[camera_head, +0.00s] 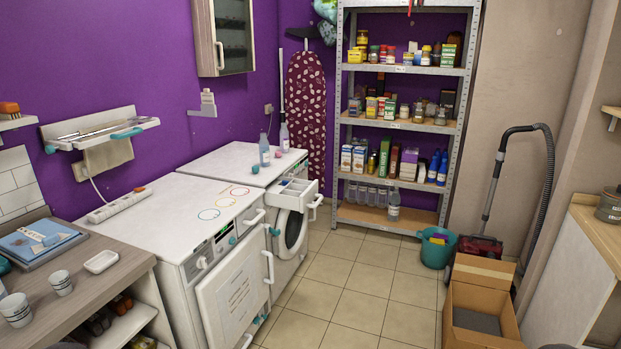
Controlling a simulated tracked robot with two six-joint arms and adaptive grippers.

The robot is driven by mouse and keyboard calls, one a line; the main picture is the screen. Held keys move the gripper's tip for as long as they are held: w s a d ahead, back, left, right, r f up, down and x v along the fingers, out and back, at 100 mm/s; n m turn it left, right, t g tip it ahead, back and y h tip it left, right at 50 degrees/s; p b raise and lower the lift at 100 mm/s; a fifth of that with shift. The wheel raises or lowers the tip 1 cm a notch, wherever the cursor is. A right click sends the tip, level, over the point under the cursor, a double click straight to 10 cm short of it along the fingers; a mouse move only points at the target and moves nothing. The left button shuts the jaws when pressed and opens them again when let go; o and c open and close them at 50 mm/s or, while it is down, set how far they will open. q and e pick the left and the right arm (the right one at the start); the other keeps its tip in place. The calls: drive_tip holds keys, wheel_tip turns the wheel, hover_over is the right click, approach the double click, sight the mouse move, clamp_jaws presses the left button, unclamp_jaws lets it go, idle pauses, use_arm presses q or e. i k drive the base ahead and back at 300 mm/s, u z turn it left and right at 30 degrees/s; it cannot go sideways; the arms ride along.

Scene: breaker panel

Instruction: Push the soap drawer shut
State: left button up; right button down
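The soap drawer (300,196) is white and sticks out open from the upper front of the white washing machine (245,160). Its compartments show from above. The washing machine stands against the purple wall and has a dark round door (293,231) below the drawer. Neither of my grippers can be made out in the view. Small dark shapes at the bottom edge, left and right, are too cut off to identify. Nothing is seen touching the drawer.
A second white machine (170,222) with a panel-like front (235,290) stands nearer. Bottles (264,150) stand on the washing machine. A metal shelf (400,226), teal bucket (436,252), vacuum cleaner (480,246) and open cardboard box (483,272) stand beyond and right. The tiled floor (350,275) between is clear.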

sight(298, 195)
drive_tip(key=i, duration=3.55)
drive_tip(key=z, duration=0.1)
